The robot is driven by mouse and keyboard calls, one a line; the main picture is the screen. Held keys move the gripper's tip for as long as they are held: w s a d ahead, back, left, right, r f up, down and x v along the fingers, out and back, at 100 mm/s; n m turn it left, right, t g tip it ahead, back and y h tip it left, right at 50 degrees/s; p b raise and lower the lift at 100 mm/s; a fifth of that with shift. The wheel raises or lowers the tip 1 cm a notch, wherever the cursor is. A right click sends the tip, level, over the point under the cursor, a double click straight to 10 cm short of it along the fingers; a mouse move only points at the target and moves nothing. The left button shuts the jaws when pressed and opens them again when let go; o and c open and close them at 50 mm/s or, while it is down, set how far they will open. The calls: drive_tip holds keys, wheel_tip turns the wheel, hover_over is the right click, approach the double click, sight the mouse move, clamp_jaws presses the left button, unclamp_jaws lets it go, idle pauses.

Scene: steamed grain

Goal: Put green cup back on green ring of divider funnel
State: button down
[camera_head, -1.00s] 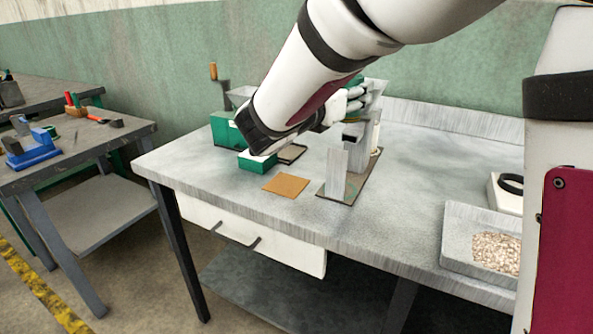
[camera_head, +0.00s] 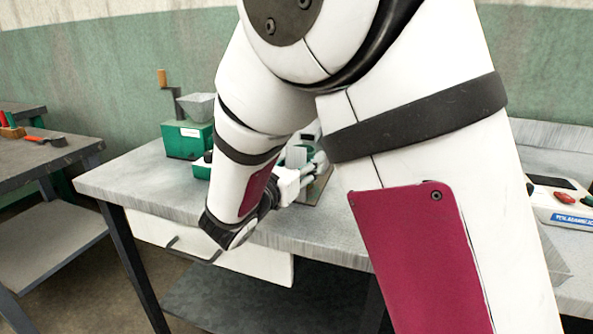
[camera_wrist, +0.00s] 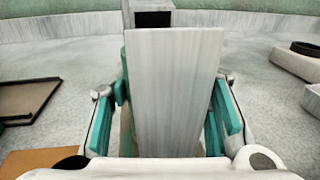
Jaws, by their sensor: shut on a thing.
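My gripper (camera_head: 316,166) is low at the divider funnel, mostly hidden by my arm in the head view. In the wrist view its teal finger pads (camera_wrist: 172,100) stand on both sides of an upright grey plate (camera_wrist: 178,85), close against its edges. The plate looks like part of the divider funnel, whose grey top with a dark opening (camera_wrist: 154,17) shows behind it. A small green patch (camera_head: 308,139) shows above my fingers in the head view; I cannot tell whether it is the green cup or the ring.
A green hand mill (camera_head: 187,138) with a grey hopper stands to the left on the workbench (camera_head: 130,180). A dark-rimmed tray (camera_wrist: 28,98) and a brown mat (camera_wrist: 35,160) lie left of the plate. A white device (camera_head: 566,205) stands at the right.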

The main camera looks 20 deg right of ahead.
drive_tip(key=shift+f, duration=0.65)
drive_tip(key=shift+f, duration=0.1)
drive_tip(key=c, duration=0.9)
unclamp_jaws()
drive_tip(key=shift+o, duration=0.2)
